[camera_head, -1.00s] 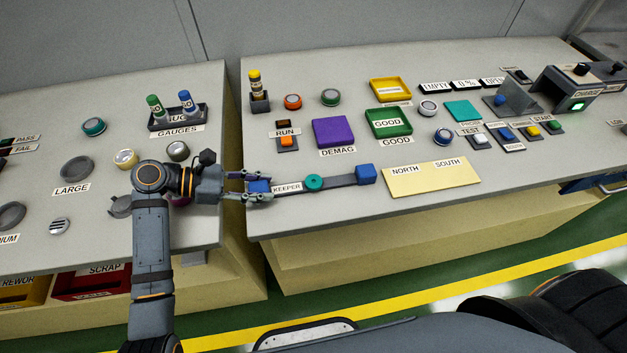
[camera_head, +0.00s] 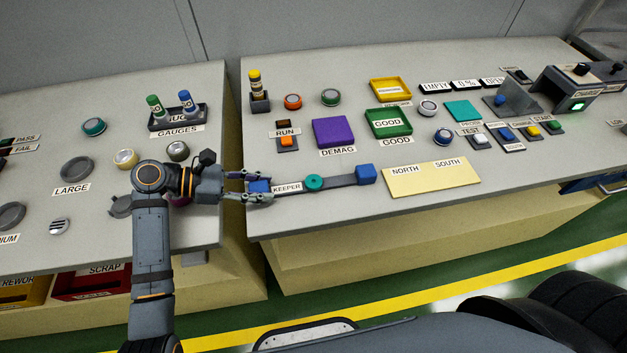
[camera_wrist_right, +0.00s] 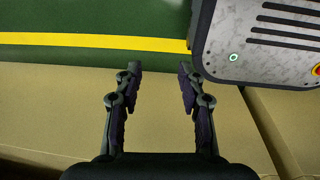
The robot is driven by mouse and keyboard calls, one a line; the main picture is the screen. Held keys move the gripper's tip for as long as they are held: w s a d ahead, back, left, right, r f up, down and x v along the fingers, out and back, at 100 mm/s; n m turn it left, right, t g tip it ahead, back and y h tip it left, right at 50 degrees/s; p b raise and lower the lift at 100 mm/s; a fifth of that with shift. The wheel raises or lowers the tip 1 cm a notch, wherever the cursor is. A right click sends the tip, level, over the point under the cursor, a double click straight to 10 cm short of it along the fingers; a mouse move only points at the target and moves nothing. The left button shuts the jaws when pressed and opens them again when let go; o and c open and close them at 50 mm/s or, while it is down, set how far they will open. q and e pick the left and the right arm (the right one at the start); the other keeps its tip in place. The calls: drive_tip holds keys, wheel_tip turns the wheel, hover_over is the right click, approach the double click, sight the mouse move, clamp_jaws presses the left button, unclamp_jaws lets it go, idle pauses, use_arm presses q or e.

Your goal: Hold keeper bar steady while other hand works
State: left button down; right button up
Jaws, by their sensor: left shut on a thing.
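The keeper bar (camera_head: 340,182) lies on the right bench top near its front left edge. It is a dark flat bar with a blue block at each end, a white KEEPER label and a round teal piece on its middle. My left gripper (camera_head: 262,190) is shut on the bar's left blue end, with a finger on each side. The bar's right blue block (camera_head: 366,174) is free. My right gripper (camera_wrist_right: 157,80) shows only in the right wrist view, its fingers apart with nothing between them. The right arm is not in the head view.
A yellow NORTH/SOUTH plate (camera_head: 432,178) lies right of the bar. Behind it are a purple DEMAG pad (camera_head: 334,132), a green GOOD tray (camera_head: 389,123) and several buttons. A gap separates the two benches. In the right wrist view, a grey panel (camera_wrist_right: 262,45) is at upper right.

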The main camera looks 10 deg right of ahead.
wheel_tip(320, 180, up, 11)
drive_tip(key=s, duration=0.1)
drive_tip(key=shift+a+r, duration=0.15)
drive_tip(key=shift+a, duration=0.25)
drive_tip(key=shift+s, duration=0.1)
wheel_tip(320, 180, down, 24)
drive_tip(key=w+d, duration=0.1)
drive_tip(key=w, duration=0.1)
drive_tip(key=shift+w+d, duration=0.2)
drive_tip(key=shift+d, duration=0.2)
drive_tip(key=shift+r, duration=0.2)
wheel_tip(320, 180, up, 12)
drive_tip(key=s, duration=0.1)
drive_tip(key=shift+a+f, duration=0.15)
drive_tip(key=shift+a, duration=0.3)
drive_tip(key=shift+s, duration=0.1)
use_arm(q)
drive_tip(key=c, duration=0.8)
unclamp_jaws()
